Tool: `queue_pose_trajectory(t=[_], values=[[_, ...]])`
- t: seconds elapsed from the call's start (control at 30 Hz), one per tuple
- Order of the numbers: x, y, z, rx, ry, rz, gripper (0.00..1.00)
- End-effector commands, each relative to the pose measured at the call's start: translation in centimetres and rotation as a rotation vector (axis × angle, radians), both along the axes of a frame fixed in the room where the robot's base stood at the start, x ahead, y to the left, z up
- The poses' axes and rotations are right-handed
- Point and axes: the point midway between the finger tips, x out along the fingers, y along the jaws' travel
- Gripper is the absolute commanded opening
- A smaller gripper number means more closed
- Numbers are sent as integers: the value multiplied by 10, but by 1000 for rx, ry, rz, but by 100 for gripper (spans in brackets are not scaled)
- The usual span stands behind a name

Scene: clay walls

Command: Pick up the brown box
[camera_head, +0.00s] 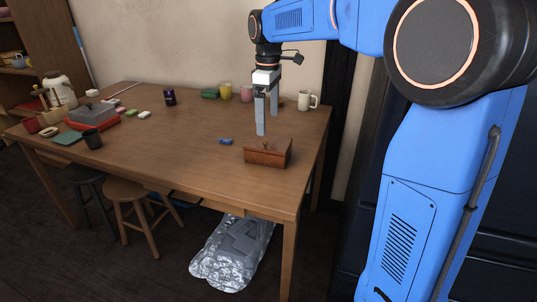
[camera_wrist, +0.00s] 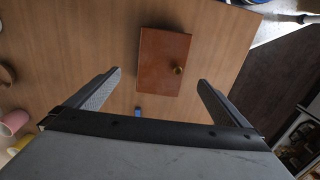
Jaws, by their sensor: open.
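The brown box (camera_head: 268,153) sits on the wooden table near its front right corner, with a small brass knob on its lid. In the wrist view the box (camera_wrist: 160,62) lies ahead of the fingertips, roughly midway between them, with the knob toward its right side. My gripper (camera_head: 267,112) is open and empty, pointing down above the table, a little behind and above the box. In the wrist view both fingers of my gripper (camera_wrist: 159,77) are spread apart and do not touch the box.
A small blue item (camera_head: 226,141) lies just left of the box. A white mug (camera_head: 307,100), yellow cup (camera_head: 225,89) and pink cup (camera_head: 247,93) stand behind. A dark cup (camera_head: 92,138) and red tray (camera_head: 78,125) are at the left. The table middle is mostly clear.

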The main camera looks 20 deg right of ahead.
Motion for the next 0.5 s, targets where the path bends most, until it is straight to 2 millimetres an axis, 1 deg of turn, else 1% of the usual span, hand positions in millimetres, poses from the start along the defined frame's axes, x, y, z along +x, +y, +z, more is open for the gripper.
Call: queue_pose_trajectory(t=[0.03,0.2,0.33,0.5], values=[[-1,0,-9,-1,3,0,100],[-1,0,-38,0,4,-1,100],[-1,0,-52,0,2,-1,100],[-1,0,-60,0,0,-1,100]])
